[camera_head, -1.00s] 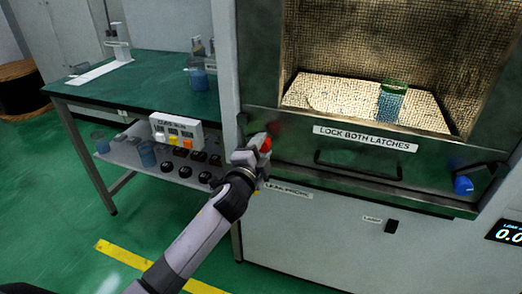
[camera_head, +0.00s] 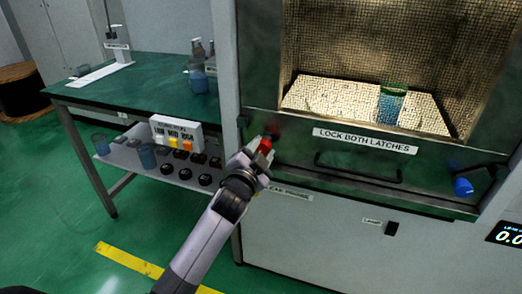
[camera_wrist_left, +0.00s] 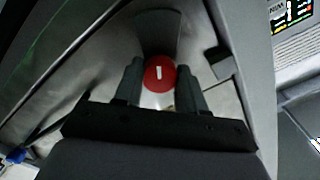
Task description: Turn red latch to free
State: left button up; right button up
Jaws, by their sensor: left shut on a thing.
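The red latch (camera_head: 265,145) is at the left end of the machine's front, below the chamber opening. In the left wrist view its round red knob (camera_wrist_left: 160,75) with a white mark sits between my two fingers. My left gripper (camera_head: 259,153) is shut on the red latch, and its fingers hide part of it in the head view. It also shows in the left wrist view (camera_wrist_left: 160,88). A blue latch (camera_head: 463,186) is at the right end of the front. My right gripper is not in view.
A label reading "LOCK BOTH LATCHES" (camera_head: 365,140) and a dark handle bar (camera_head: 358,170) lie right of the red latch. A green-rimmed beaker (camera_head: 391,103) stands inside the lit chamber. A green table (camera_head: 150,92) with a lower shelf of dark knobs stands left.

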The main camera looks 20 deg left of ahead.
pick_arm(q)
jog(key=o, duration=1.1)
jog(key=shift+c, duration=0.2)
jog(key=s, duration=0.7)
jog(key=shift+a, duration=0.15)
jog(key=shift+s+p, duration=0.15)
jog(key=shift+p, duration=0.15)
